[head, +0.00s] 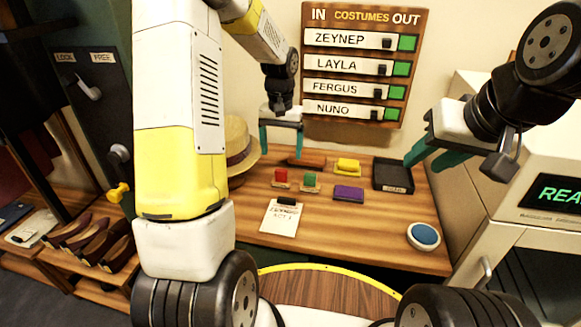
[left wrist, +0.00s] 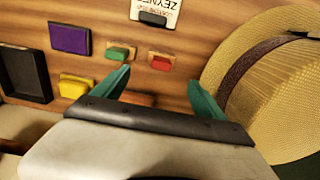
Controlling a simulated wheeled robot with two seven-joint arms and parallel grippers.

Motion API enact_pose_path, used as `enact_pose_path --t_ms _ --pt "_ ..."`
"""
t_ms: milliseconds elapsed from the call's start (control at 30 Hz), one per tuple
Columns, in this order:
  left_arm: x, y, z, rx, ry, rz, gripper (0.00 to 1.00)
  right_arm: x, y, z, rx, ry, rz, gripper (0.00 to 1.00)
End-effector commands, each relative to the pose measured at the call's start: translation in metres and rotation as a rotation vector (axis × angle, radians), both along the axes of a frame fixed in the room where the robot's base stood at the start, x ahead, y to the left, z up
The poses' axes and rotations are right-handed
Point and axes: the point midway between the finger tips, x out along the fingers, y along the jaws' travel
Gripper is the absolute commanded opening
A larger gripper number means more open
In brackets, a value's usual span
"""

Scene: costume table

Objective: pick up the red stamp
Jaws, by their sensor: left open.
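The red stamp (head: 281,177) stands on the wooden table, left of the green stamp (head: 310,181). In the left wrist view the red stamp (left wrist: 160,62) shows just beyond the space between my fingertips, and the green stamp (left wrist: 120,53) is near the left fingertip. My left gripper (head: 281,152) is open and empty, above the table and behind the red stamp in the head view; it also shows in the left wrist view (left wrist: 159,78). My right gripper (head: 422,166) is at the right, with its teal fingers apart and nothing seen between them.
A yellow block (head: 348,166), purple pad (head: 348,193) and black tray (head: 393,176) lie right of the stamps. A white card (head: 281,219) with a black clip lies in front. The straw hat (head: 238,140) is close on the left.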

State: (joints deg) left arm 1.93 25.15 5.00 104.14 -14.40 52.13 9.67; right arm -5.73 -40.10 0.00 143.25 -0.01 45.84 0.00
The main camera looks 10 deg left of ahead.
Motion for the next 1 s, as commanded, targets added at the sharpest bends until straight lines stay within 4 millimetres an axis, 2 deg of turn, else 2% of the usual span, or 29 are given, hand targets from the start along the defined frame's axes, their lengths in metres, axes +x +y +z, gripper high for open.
enact_pose_path --t_ms 200,467,700,833,1000 --pt "-0.002 0.0 -0.039 0.0 0.004 -0.001 0.82 0.0 0.0 0.0 0.0 0.0 0.0 0.36" --pt "-0.002 0.001 -0.06 -0.001 0.002 0.0 0.82 0.0 0.0 0.0 0.0 0.0 0.0 0.36" --pt "-0.004 0.002 -0.095 -0.001 0.002 0.001 0.82 0.0 0.0 0.0 0.0 0.0 0.0 0.36" --pt "-0.004 0.002 -0.104 0.0 0.0 0.0 0.82 0.0 0.0 0.0 0.0 0.0 0.0 0.36" --pt "-0.003 0.002 -0.105 0.0 -0.002 0.0 0.82 0.0 0.0 0.0 0.0 0.0 0.0 0.36"
